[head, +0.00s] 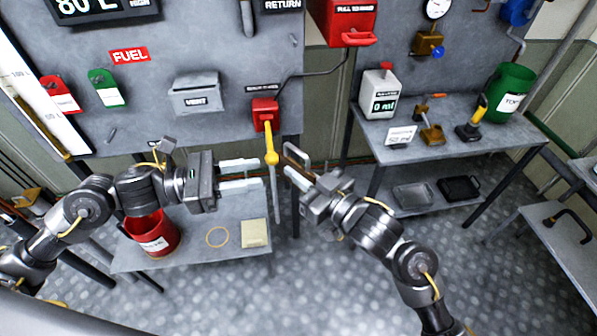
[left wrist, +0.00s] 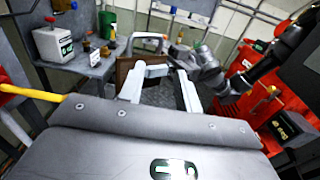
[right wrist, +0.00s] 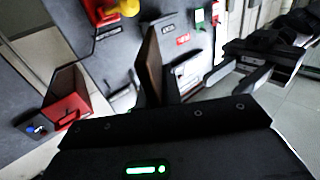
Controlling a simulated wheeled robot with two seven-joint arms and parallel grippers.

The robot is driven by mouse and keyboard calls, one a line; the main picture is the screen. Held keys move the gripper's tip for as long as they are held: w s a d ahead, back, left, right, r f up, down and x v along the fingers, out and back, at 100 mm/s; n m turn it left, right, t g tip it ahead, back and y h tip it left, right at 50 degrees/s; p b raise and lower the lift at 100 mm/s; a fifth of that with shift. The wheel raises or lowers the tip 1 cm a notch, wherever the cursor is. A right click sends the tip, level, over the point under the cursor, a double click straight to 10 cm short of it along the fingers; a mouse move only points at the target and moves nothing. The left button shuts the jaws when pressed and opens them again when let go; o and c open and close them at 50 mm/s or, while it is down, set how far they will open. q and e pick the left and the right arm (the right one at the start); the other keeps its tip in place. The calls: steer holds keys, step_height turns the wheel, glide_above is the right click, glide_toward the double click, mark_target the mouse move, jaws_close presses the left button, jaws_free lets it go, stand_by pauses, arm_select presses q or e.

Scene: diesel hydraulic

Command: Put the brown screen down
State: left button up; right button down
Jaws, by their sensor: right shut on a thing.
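The brown screen is a flat brown panel (right wrist: 152,65), seen nearly edge-on and standing upright at my right fingertips in the right wrist view. It also shows as a brown patch behind a pale finger in the left wrist view (left wrist: 125,67). My right gripper (head: 290,163) is shut on it, in front of the grey wall panel; in the head view the screen is hard to make out. My left gripper (head: 258,174) is open and empty, its two pale fingers apart, close to the left of my right gripper.
A yellow-handled red valve (head: 270,157) hangs just behind the grippers. A low grey shelf (head: 200,262) below holds a red bucket (head: 150,232), a yellow ring and a beige pad (head: 254,233). A grey bench (head: 455,150) on the right carries several items. The patterned floor in front is open.

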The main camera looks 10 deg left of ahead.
arm_select(q)
steer(key=w+a+f+n+t+y, duration=0.2)
steer(key=w+f+n+t, duration=0.15)
steer(key=f+n, duration=0.5)
steer(key=w+a+f+n+t+y, duration=0.3)
steer(key=w+f+n, duration=0.15)
steer(key=f, duration=0.75)
steer(key=s+a+f+n+g+y, duration=0.1)
steer(key=s+a+f+n+y, duration=0.15)
steer(key=f+n, duration=0.65)
steer(key=s+a+f+n+g+y, duration=0.1)
steer(key=s+f+n+y, duration=0.25)
steer(key=f, duration=1.05)
steer(key=s+f+n+g+y, duration=0.35)
steer(key=s+f+n, duration=0.55)
steer(key=s+f, duration=0.8)
steer(key=s+a+f+n+g, duration=0.1)
steer(key=s+f+n+g, duration=0.1)
steer(key=s, duration=0.4)
steer(key=s+f+n+g+y, duration=0.1)
steer(key=s+f+n+g, duration=0.1)
steer(key=s+f+n, duration=0.2)
steer(key=s+a+f+n+g+y, duration=0.1)
steer(key=s+f+n+g, duration=0.1)
steer(key=s+n, duration=0.5)
steer(key=shift+s+a+f, duration=0.3)
steer(key=shift+s+f, duration=0.55)
steer(key=shift+s, duration=0.45)
